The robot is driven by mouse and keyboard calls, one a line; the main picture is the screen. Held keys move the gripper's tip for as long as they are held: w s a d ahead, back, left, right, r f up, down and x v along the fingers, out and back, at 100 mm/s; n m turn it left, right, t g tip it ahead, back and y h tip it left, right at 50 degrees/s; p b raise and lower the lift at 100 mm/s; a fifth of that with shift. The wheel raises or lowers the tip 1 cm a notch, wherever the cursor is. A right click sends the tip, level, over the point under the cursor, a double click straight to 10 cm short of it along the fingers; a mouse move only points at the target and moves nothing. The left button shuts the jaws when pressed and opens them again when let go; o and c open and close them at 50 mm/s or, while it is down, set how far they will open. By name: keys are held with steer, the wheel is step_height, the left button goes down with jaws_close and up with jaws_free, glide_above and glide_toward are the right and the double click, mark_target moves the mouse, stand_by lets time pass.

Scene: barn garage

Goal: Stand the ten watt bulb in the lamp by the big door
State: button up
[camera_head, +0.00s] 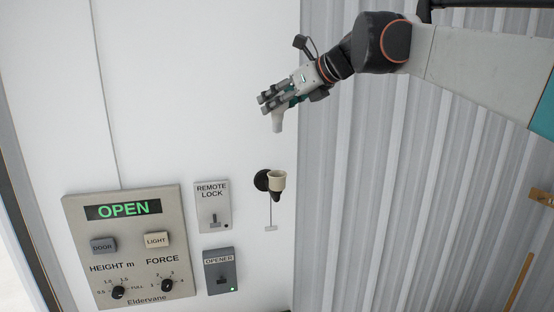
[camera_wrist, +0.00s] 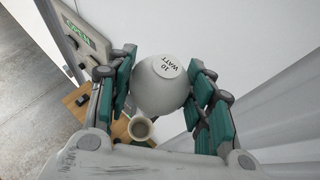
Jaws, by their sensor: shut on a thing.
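My gripper (camera_head: 272,103) is shut on a white bulb (camera_wrist: 161,84) marked "10 WATT" in the wrist view. In the head view the bulb (camera_head: 277,121) hangs below the fingers, its narrow end pointing down. The lamp is a cream socket (camera_head: 277,181) on a dark round wall mount, with a pull cord hanging under it. The socket stands open and empty, below the bulb and apart from it. In the wrist view the socket (camera_wrist: 140,128) shows just below the bulb, its opening facing the camera. The bulb's base is hidden behind its globe there.
A control panel (camera_head: 130,250) reading "OPEN" is on the white wall at lower left. A remote lock switch (camera_head: 212,206) and an opener box (camera_head: 221,271) sit left of the lamp. Corrugated metal wall (camera_head: 370,200) fills the right. The wall above the lamp is clear.

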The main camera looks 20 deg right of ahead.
step_height(320, 180, down, 15)
steer(key=shift+a+r+p, duration=0.1)
steer(key=shift+p, duration=0.65)
steer(key=o, duration=0.8)
